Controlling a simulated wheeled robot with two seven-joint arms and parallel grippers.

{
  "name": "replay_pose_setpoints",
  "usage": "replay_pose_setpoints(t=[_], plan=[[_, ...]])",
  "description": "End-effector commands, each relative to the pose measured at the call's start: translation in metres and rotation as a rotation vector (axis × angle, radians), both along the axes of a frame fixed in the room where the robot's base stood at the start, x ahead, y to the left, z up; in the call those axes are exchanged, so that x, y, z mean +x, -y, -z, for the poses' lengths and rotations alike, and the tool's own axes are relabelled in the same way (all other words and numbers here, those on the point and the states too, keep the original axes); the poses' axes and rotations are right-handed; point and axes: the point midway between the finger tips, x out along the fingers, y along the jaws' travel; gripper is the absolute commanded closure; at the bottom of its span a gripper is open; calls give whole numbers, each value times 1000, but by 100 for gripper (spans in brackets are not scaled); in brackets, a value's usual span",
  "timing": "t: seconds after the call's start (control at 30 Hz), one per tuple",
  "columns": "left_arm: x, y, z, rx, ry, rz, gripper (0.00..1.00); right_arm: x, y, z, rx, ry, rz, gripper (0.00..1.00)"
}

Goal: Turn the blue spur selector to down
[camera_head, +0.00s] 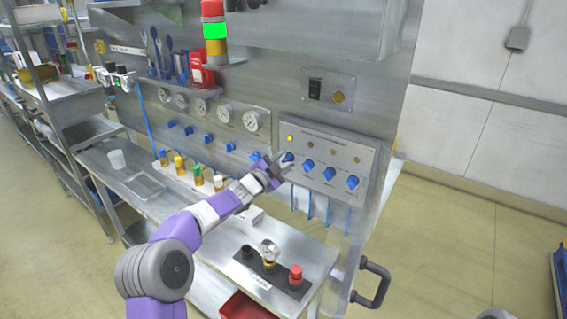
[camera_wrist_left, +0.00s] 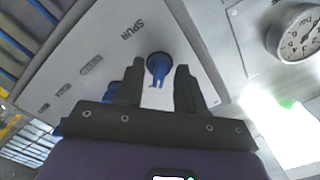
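The blue spur selector (camera_wrist_left: 158,66) is a round knob with a narrow grip on a pale panel, beside the printed label SPUR (camera_wrist_left: 132,29). In the head view it is the leftmost blue knob (camera_head: 289,157) of the right-hand panel, partly hidden by my gripper. My left gripper (camera_wrist_left: 160,72) is open, one dark finger on each side of the knob, with gaps showing. In the head view my left gripper (camera_head: 276,168) is right at the panel. In the wrist view the grip extends toward the picture's bottom. My right gripper does not show.
More blue knobs (camera_head: 330,172) continue to the right on the panel (camera_head: 341,148), with small lamps above; the left one is yellow. Blue straps hang below. Gauges (camera_head: 250,121) and valves are to the left. The bench below holds a red button (camera_head: 295,272).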

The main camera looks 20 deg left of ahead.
Motion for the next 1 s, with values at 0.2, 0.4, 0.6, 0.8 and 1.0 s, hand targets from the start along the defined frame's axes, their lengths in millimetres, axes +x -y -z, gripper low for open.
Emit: replay_pose_setpoints(t=[0.2, 0.4, 0.6, 0.8, 1.0], plan=[[-26, -10, 1, 0, -1, -1, 62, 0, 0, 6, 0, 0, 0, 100], [-52, -20, 1, 1, -1, -3, 62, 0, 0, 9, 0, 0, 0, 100], [-66, -24, 1, 1, -1, -1, 62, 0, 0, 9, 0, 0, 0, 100], [-67, -25, 0, 1, 0, -1, 62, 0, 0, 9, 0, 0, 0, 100], [-67, -24, 0, 1, 0, -1, 62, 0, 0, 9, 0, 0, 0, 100]])
